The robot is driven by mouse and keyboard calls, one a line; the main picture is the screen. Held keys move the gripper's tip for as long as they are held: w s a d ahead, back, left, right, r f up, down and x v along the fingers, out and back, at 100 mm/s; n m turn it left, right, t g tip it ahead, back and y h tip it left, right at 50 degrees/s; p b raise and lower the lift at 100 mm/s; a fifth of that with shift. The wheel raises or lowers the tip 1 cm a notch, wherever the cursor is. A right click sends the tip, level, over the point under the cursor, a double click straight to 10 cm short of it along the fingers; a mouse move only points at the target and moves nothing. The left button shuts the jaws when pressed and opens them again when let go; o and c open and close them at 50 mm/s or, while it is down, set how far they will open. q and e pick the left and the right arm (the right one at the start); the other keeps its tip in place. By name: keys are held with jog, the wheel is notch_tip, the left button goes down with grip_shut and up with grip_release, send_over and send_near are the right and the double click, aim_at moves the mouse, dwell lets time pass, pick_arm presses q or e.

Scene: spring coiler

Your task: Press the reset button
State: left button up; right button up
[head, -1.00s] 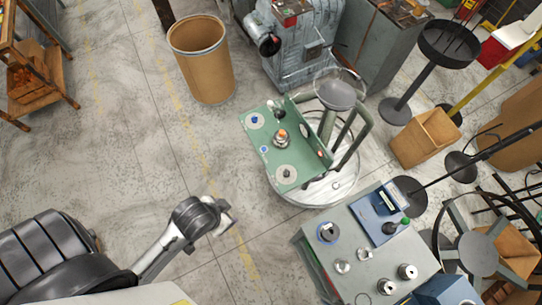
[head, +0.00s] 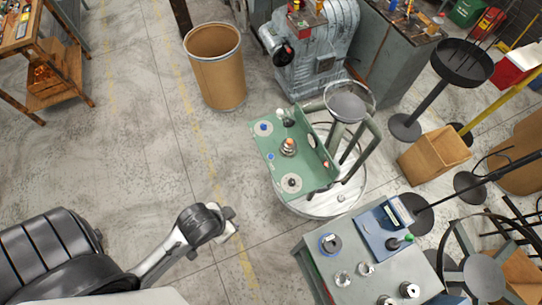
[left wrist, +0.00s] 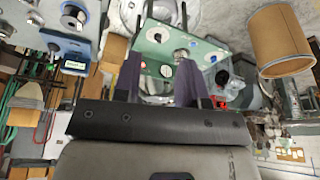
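The green panel (head: 273,174) of the coiler stands near the middle of the head view. It carries a central orange-topped knob (head: 289,147), a small blue button (head: 270,156) and two pale discs, one with a blue centre (head: 264,128) and one with a dark centre (head: 292,182). No label is legible, so I cannot tell which is the reset button. My left gripper (head: 229,222) is below and left of the panel, apart from it. In the left wrist view its two fingers (left wrist: 160,75) are spread and empty, with the panel (left wrist: 145,45) beyond. My right gripper is not in view.
A grey table (head: 318,262) with metal parts and a blue device (head: 377,232) stands lower right of the panel. A brown drum (head: 216,75) and a grey machine (head: 310,60) stand behind. The floor left of the panel is clear.

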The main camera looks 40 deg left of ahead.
pick_arm(q)
jog(key=shift+d, duration=0.1)
grip_shut()
jog(key=shift+a, duration=0.2)
jog(key=shift+d, duration=0.15)
dwell(0.8)
